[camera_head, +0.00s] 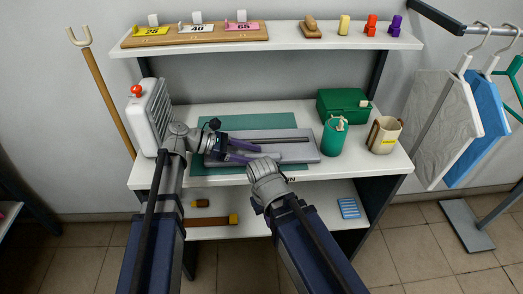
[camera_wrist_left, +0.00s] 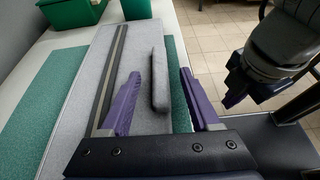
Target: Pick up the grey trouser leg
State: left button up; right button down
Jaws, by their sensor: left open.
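A dark grey elongated piece (camera_wrist_left: 159,75), which I take for the grey trouser leg, lies on a flat light-grey slab (camera_head: 300,152). The slab (camera_wrist_left: 70,115) rests on a green mat and has a long dark strip along it. My left gripper (camera_head: 256,152) is over the slab. Its purple fingers (camera_wrist_left: 160,80) are open, one on each side of the piece in the wrist view, with gaps on both sides. I cannot tell how high they are above it. My right gripper (camera_wrist_left: 238,92) is beside the slab, apart from the piece; its jaw gap is hidden.
A green cup (camera_head: 334,138), a green box (camera_head: 343,103) and a beige mug (camera_head: 383,136) stand to the right. A white device (camera_head: 150,115) with a red knob stands left. A shelf (camera_head: 285,41) runs above. My right arm is close beside the left.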

pick_arm(q)
jog(key=shift+d, duration=0.15)
jog(key=shift+c, duration=0.3)
grip_shut()
dwell(0.4)
